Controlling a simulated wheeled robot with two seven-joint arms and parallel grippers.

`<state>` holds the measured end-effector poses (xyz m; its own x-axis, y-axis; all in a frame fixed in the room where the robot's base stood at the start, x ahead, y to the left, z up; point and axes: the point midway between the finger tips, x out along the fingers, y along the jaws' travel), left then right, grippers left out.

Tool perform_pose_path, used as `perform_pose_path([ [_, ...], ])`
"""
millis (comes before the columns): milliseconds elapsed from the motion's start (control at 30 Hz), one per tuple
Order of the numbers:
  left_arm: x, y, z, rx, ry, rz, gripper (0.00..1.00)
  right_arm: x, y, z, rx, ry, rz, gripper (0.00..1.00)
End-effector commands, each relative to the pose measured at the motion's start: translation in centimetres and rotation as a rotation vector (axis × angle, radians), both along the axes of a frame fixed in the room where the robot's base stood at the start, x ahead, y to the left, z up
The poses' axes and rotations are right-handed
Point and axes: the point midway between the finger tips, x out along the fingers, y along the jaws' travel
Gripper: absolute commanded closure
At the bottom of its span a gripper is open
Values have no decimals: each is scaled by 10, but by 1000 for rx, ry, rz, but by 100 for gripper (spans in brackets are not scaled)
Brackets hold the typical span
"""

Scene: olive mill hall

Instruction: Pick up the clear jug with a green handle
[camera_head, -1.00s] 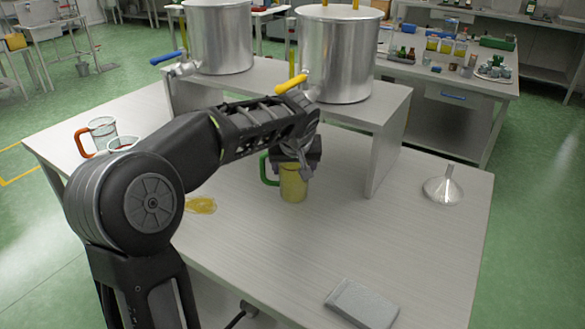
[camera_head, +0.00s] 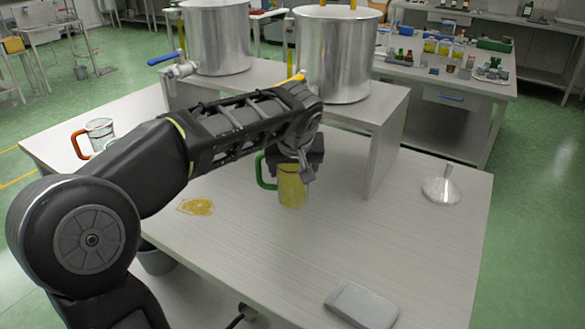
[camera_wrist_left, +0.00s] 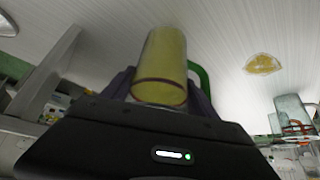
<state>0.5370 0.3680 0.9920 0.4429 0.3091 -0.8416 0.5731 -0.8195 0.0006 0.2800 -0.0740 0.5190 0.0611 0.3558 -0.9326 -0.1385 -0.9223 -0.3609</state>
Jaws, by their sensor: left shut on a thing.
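The clear jug (camera_head: 291,188) with a green handle (camera_head: 262,170) holds yellow liquid and stands upright near the middle of the table. Its handle points left in the head view. My left gripper (camera_head: 302,168) is shut on the jug's upper body, coming from behind and above it. In the left wrist view the jug (camera_wrist_left: 163,62) sits between the dark fingers (camera_wrist_left: 160,95), with the green handle (camera_wrist_left: 200,75) to its right. I cannot tell whether its base touches the table. My right gripper is not in view.
A raised metal shelf (camera_head: 385,130) with two steel tanks (camera_head: 335,55) stands behind the jug. A jug with an orange handle (camera_head: 99,132) is at far left. A yellow puddle (camera_head: 196,207), a grey slab (camera_head: 362,304) and a metal funnel (camera_head: 441,191) lie around.

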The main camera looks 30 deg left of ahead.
Motion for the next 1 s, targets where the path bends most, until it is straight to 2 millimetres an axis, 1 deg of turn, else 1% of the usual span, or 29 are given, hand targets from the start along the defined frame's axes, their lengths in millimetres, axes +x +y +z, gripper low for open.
perform_pose_path([
  [100,-10,-7,8,2,-4,-1,100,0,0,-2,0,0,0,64],
  [500,-42,-29,28,2,-4,-1,100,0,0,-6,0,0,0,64],
  [700,-53,-37,35,2,-4,-1,100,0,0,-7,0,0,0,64],
  [1000,-64,-44,41,0,-2,-1,100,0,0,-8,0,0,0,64],
])
